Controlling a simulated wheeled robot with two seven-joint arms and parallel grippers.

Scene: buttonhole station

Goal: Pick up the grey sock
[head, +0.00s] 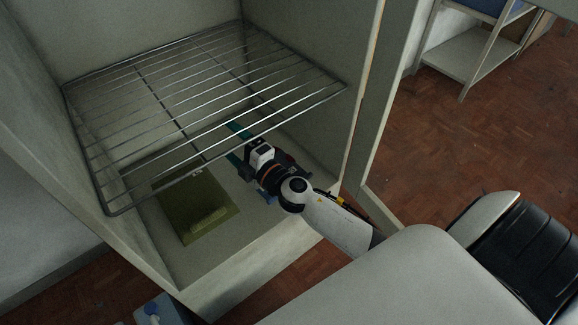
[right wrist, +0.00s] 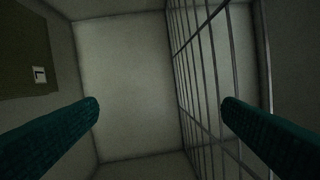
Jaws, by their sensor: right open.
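I cannot make out a grey sock in either view. My right gripper (head: 233,142) reaches into the pale cabinet (head: 255,255) from the right, partly under the wire rack. Its teal fingers are spread wide. In the right wrist view the gripper (right wrist: 162,104) is open, with nothing between its fingers, facing bare pale inner walls. My left gripper is not in view.
The wire rack (head: 160,97) spans the cabinet above its floor; it stands at the right in the right wrist view (right wrist: 205,80). A flat olive-green panel (head: 190,222) with a small white label lies on the cabinet floor. A shelf unit (head: 465,60) stands at upper right.

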